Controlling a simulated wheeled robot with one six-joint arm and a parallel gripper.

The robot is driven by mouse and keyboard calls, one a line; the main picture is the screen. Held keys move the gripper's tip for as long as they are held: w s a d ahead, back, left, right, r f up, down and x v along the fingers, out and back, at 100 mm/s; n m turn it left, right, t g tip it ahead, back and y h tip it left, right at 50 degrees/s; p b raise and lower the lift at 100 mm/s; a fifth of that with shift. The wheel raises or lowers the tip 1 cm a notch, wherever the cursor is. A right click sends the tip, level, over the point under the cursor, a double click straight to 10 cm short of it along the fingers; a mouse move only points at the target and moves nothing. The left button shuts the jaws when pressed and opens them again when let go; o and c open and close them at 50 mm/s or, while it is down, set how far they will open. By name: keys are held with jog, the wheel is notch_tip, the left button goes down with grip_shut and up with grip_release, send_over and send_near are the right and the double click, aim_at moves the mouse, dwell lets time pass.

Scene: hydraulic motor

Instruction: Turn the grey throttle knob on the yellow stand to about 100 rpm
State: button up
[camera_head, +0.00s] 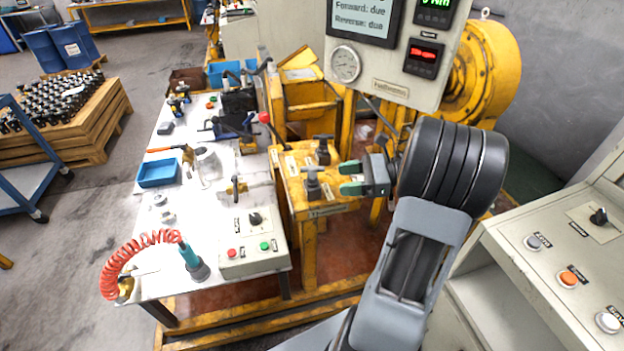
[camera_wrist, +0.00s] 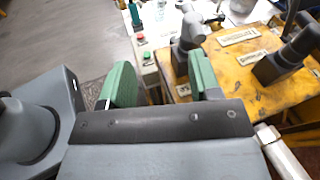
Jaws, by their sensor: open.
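The yellow stand (camera_head: 345,207) is in the middle of the head view, with labels on its top. A grey T-shaped knob (camera_head: 312,184) stands at its near side. A darker knob (camera_head: 322,150) stands behind it. My gripper (camera_head: 350,178) is open and empty, just right of the grey knob and apart from it. In the wrist view the green fingers of my gripper (camera_wrist: 163,80) are spread. The grey knob (camera_wrist: 190,36) shows beyond the right finger, which hides part of its base. The darker knob (camera_wrist: 292,52) is farther right. I cannot read which label is the throttle's.
A panel (camera_head: 390,90) with a gauge, a red readout and a cut-off green readout stands behind the stand. A white table (camera_head: 205,225) with tools and a button box (camera_head: 250,258) is at left. A grey console (camera_head: 530,290) is at right.

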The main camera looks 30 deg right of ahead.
aim_at(312, 166)
jog(key=d+f+m+t, duration=0.1)
jog(key=d+m+t, duration=0.2)
jog(key=d, duration=0.1)
jog(key=x, duration=1.2)
jog(key=shift+w+a+r, duration=0.2)
jog(key=shift+w+r, duration=0.15)
jog(key=shift+w, duration=0.1)
jog(key=c, duration=1)
jog(key=shift+r+t+p, duration=0.1)
jog(key=shift+t+p, duration=0.5)
jog(key=shift+p, duration=0.05)
jog(key=shift+m, duration=0.3)
jog(key=o, duration=1)
